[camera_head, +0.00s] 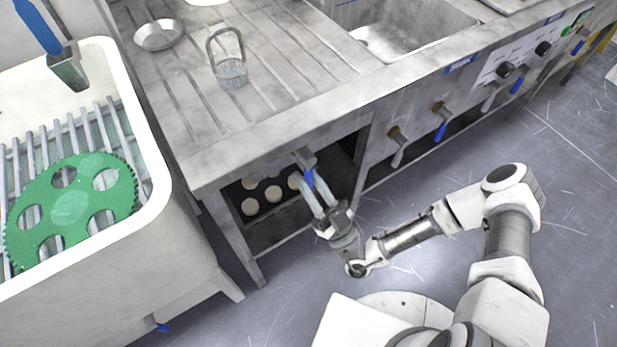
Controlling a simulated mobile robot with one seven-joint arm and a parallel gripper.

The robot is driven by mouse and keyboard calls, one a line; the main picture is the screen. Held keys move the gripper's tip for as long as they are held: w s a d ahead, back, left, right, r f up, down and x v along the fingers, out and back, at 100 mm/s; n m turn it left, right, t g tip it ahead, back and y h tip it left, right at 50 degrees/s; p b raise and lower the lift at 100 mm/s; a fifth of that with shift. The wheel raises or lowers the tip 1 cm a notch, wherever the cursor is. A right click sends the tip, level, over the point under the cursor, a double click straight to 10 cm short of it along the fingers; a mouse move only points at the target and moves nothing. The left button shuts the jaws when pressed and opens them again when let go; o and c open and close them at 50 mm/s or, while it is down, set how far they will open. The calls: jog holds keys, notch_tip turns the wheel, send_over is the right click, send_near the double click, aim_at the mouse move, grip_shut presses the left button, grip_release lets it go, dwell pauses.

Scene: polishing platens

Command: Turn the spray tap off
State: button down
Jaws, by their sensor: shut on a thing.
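My gripper (310,183) reaches in from the lower right to the front of the metal bench. Its two fingers are shut on the blue lever (309,177) of a tap (304,157) under the bench's front edge. The lever points down, toward my gripper. The fingers hide part of it. I cannot read any label at this tap.
More taps line the bench front to the right, one with a grey lever (398,157) and one with a blue lever (440,131). A white tub (158,170) with a green toothed disc (72,203) stands left. A basket (231,72) and bowl (159,36) sit on the bench.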

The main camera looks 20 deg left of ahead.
aim_at(310, 166)
jog(key=shift+f+g, duration=0.1)
jog(key=shift+g, duration=0.2)
jog(key=c, duration=0.7)
grip_release()
jog(key=shift+c, duration=0.2)
notch_tip(310, 166, up, 5)
jog(key=shift+d+r+p, duration=0.1)
jog(key=shift+d+p, duration=0.05)
jog(key=shift+p, duration=1.1)
jog(key=w+d+r+p, duration=0.3)
jog(key=d+r, duration=0.3)
jog(key=d, duration=0.5)
jog(key=shift+n, duration=0.3)
